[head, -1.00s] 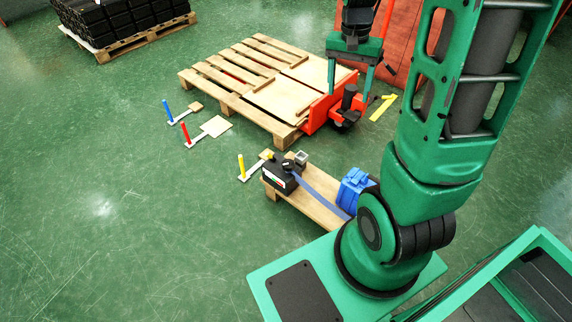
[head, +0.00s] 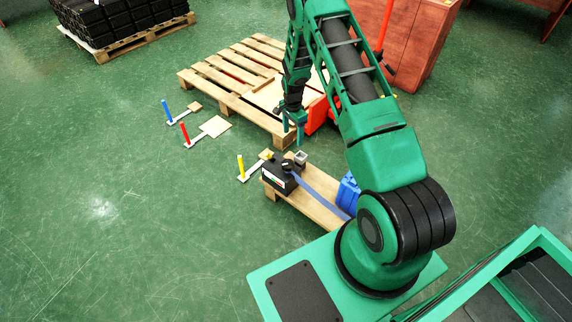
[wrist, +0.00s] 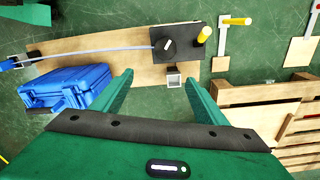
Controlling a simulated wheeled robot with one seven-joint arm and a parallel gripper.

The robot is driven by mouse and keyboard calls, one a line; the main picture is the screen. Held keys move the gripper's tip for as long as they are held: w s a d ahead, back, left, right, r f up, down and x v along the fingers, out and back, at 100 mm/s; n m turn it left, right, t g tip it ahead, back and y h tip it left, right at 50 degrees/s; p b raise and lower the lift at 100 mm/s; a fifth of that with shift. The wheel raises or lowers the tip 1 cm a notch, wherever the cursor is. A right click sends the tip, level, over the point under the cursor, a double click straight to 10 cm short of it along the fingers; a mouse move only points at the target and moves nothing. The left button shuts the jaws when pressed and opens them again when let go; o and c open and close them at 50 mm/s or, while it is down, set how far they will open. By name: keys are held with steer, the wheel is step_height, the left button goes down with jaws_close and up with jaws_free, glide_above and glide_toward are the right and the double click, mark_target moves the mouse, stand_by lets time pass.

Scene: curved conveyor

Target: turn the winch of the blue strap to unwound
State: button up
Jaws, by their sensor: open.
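The winch is a black box (head: 278,180) with a round black knob (head: 288,165) on top, at the far left end of a low wooden board (head: 312,208). In the wrist view the knob (wrist: 166,46) carries a white mark. The blue strap (head: 318,193) runs taut from the winch along the board; it also shows in the wrist view (wrist: 100,52). My gripper (head: 293,128) hangs beyond and above the winch, empty. In the wrist view its fingers (wrist: 160,92) are spread apart, with the winch ahead of them and not between them.
A small grey square tube (head: 301,157) stands beside the winch. A blue case (head: 348,193) sits at the board's near end. Yellow (head: 241,166), red (head: 184,134) and blue (head: 168,111) upright handles stand left. A wooden pallet (head: 228,100) lies behind. The left floor is clear.

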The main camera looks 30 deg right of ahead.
steer(key=m, duration=0.1)
glide_toward(288, 164)
step_height(288, 164, down, 8)
steer(key=shift+d+f, duration=0.15)
steer(key=shift+f, duration=0.1)
stand_by(0.3)
